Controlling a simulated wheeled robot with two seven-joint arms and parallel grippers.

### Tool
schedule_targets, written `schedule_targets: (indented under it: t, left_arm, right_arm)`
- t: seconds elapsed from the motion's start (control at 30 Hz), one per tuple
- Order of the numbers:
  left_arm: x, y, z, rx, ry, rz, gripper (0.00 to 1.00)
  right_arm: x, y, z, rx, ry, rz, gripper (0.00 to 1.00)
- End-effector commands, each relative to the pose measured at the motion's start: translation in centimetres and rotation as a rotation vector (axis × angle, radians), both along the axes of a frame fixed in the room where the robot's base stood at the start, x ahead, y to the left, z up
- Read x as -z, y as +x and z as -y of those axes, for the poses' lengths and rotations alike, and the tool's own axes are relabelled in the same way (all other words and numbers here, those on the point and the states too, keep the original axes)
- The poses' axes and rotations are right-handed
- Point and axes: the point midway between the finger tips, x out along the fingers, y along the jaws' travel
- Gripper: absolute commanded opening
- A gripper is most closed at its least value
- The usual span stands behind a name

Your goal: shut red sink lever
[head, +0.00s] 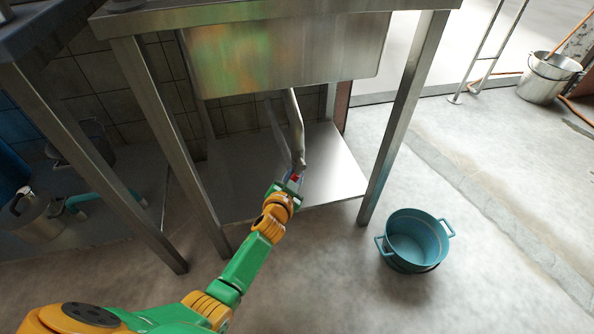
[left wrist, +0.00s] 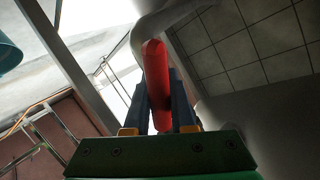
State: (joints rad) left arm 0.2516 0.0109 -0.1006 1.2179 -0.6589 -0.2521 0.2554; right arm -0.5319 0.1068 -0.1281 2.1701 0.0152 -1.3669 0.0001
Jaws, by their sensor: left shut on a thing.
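The red lever (left wrist: 157,80) stands between the two dark blue fingers of my left gripper (left wrist: 158,105) in the left wrist view, and the fingers are shut on it. In the head view only a small bit of the red lever (head: 295,178) shows at my left gripper (head: 290,180). The lever is at the lower part of a grey drain pipe (head: 296,130) under the steel sink (head: 290,55). The gripper hides much of where the lever joins the pipe. My right gripper is not in view.
The sink's steel legs (head: 400,120) and lower shelf (head: 335,170) surround the pipe. A teal bucket (head: 415,240) stands on the floor at the right. A metal bucket (head: 545,80) is at the far right. The floor between the buckets is clear.

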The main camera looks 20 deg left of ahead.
Motion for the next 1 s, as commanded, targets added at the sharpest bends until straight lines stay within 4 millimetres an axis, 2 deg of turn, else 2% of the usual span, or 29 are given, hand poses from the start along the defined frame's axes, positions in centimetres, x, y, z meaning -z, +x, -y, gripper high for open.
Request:
schedule_targets:
  t: [0.17, 0.27, 0.5, 1.0]
  left_arm:
    - [-0.6, -0.3, -0.4, 0.000, 0.078, -0.058, 0.00]
    - [-1.0, -0.6, -0.8, 0.001, 0.153, -0.109, 0.00]
    - [-1.5, -1.2, -1.7, 0.001, 0.342, -0.237, 0.00]
    - [-2.9, -2.1, -3.0, 0.001, 0.695, -0.472, 0.00]
  right_arm:
    - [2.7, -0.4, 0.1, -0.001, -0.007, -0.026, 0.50]
    - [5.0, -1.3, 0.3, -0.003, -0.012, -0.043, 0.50]
    - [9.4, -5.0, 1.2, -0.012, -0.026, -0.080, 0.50]
    - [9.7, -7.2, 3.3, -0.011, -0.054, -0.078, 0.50]
